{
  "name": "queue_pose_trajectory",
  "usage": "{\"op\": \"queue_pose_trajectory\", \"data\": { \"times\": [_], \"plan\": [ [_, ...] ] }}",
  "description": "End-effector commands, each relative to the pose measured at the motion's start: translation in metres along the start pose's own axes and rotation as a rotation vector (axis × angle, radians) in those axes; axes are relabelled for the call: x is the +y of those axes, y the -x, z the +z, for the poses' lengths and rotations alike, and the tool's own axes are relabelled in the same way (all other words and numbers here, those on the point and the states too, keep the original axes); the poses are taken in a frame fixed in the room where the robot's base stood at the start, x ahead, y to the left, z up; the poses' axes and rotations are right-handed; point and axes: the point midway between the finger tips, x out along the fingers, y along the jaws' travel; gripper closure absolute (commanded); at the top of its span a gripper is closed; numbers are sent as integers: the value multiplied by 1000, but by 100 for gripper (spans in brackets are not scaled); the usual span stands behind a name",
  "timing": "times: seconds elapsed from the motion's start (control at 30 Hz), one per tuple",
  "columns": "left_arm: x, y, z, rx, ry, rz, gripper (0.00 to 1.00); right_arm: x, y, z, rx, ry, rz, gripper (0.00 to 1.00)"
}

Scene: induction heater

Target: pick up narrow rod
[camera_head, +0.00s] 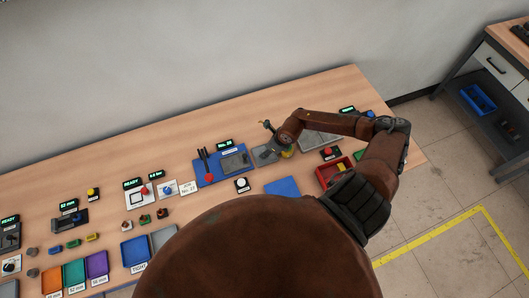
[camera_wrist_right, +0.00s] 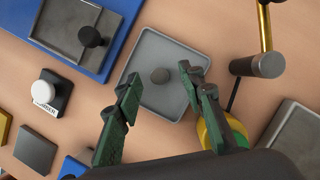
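A small dark grey round piece (camera_wrist_right: 160,75), seen end-on, stands on a square grey tray (camera_wrist_right: 172,105) in the right wrist view. It may be a narrow rod; its length cannot be judged. My right gripper (camera_wrist_right: 160,73) is open, with its green-black fingers on either side of the piece, apart from it in the picture. Another dark round-topped piece (camera_wrist_right: 90,37) stands on a darker tray on a blue board (camera_wrist_right: 120,50). In the head view my right arm reaches over the table's grey tray (camera_head: 264,156), and its fingers cannot be made out. My left gripper is out of view.
A stand with a grey cylinder (camera_wrist_right: 258,66) and brass post is close to the right finger. A white-knobbed button (camera_wrist_right: 48,90) is on the left. A red bin (camera_head: 330,175) and blue plate (camera_head: 283,187) lie near my arm. Coloured trays fill the table's left.

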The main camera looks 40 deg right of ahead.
Motion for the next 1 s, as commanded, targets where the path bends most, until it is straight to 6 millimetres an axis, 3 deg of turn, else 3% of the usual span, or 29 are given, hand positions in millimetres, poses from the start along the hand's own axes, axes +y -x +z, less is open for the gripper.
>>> {"op": "queue_pose_trajectory", "data": {
  "times": [0.1,0.33,0.87,1.0],
  "plan": [
    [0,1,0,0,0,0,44,0,-10,0,0,-1,1,64],
    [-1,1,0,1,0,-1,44,0,-11,0,0,0,0,64],
    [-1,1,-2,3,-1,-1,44,0,-11,0,0,0,0,100],
    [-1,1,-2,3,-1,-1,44,0,-11,0,0,0,0,100]
  ]
}}
